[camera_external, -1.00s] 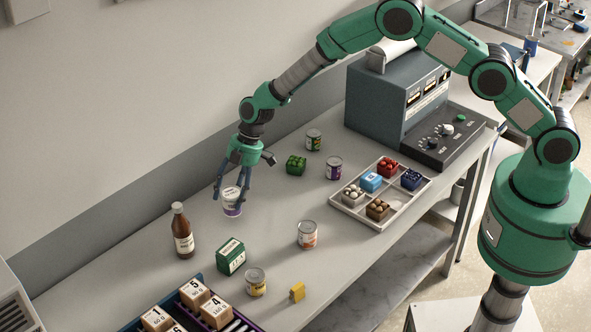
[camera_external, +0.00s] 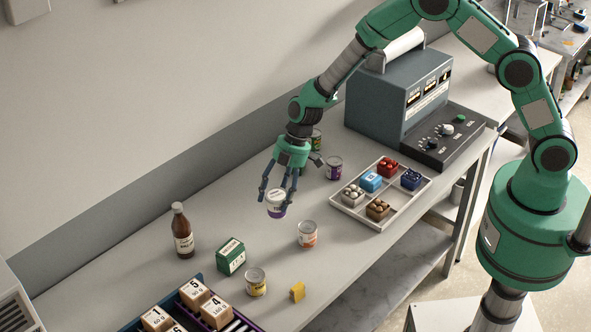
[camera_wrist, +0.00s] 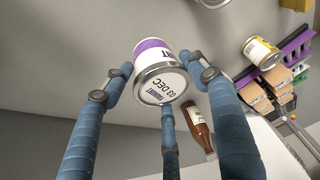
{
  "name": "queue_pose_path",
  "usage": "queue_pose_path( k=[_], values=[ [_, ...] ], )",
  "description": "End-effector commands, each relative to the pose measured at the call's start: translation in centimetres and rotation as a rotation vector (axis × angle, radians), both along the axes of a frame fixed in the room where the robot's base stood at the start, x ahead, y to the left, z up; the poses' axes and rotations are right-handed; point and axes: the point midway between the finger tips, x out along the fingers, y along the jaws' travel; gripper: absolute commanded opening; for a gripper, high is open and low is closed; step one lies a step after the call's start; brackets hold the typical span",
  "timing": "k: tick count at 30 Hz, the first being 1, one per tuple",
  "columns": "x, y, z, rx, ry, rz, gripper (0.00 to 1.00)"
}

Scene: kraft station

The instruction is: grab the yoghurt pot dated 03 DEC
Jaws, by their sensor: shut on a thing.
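The yoghurt pot (camera_external: 276,203) is white with a purple band and a silver lid. In the wrist view the lid of the pot (camera_wrist: 160,84) reads "03 DEC", upside down. My gripper (camera_external: 277,194) is shut on this pot, with its blue fingers around the sides. The pot is held above the bench, left of the tray. In the wrist view my gripper (camera_wrist: 157,90) has fingers on both sides of the pot and a third finger below it.
A brown bottle (camera_external: 182,231), a green box (camera_external: 231,257) and cans, including an orange-labelled one (camera_external: 307,235), stand on the bench. A tray (camera_external: 413,201) of small punnets lies right. A grey machine (camera_external: 378,103) stands behind it. Numbered boxes (camera_external: 215,312) are at the front left.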

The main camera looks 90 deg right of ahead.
Motion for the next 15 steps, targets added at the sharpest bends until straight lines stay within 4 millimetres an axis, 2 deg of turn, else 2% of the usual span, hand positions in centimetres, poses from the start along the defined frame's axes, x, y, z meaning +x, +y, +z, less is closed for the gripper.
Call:
queue_pose_path(
  k=[6,15],
  values=[
    [-1.3,0.3,0.1,0.001,-0.001,-0.001,0.27],
    [-1.9,0.4,0.2,0.001,0.001,0.000,0.27]
  ],
)
